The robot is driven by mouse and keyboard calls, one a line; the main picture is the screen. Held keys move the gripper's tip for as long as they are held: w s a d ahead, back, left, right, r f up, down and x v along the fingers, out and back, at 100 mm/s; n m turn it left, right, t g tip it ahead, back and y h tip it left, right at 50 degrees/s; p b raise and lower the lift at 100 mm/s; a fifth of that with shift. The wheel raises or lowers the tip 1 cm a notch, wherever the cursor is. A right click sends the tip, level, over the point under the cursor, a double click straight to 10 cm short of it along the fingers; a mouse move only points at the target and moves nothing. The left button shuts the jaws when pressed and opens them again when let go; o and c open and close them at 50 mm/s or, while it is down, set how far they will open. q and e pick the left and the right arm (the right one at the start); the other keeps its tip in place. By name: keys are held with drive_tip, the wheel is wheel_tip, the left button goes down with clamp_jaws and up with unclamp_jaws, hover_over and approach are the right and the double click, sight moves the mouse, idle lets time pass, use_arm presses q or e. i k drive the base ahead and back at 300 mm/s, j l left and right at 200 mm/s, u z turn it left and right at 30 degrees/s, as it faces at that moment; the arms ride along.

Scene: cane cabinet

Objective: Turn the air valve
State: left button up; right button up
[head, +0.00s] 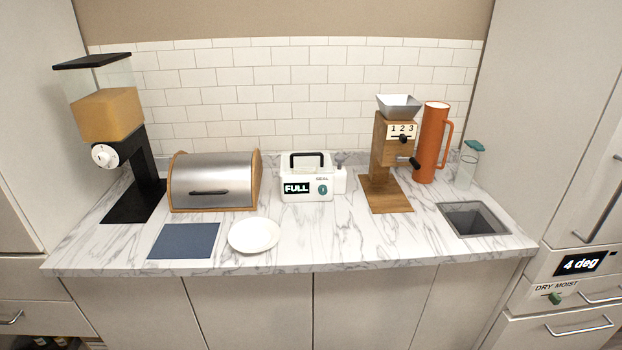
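No part is labelled as the air valve, so I cannot tell which one it is. A white box (306,192) with a black handle stands at the middle of the counter. Its front has a dark label reading "FULL" (297,188) and a small green round knob (323,190) under small print that seems to read "SEAL". A small white part with a grey top (340,172) sits at its right side. A green knob (555,298) is on a drawer strip marked "DRY MOIST" at the lower right. Neither gripper shows.
A grain dispenser (104,110), bread box (215,182), blue mat (184,241) and white plate (254,235) are to the left. A wooden grinder (391,150), orange pitcher (432,143), glass bottle (467,168) and sunken grey bin (473,219) are right. Counter before the white box is clear.

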sight(323, 189)
drive_tip(key=i+l, duration=0.25)
drive_tip(key=i, duration=0.25)
drive_tip(key=i+l, duration=0.3)
drive_tip(key=i, duration=0.25)
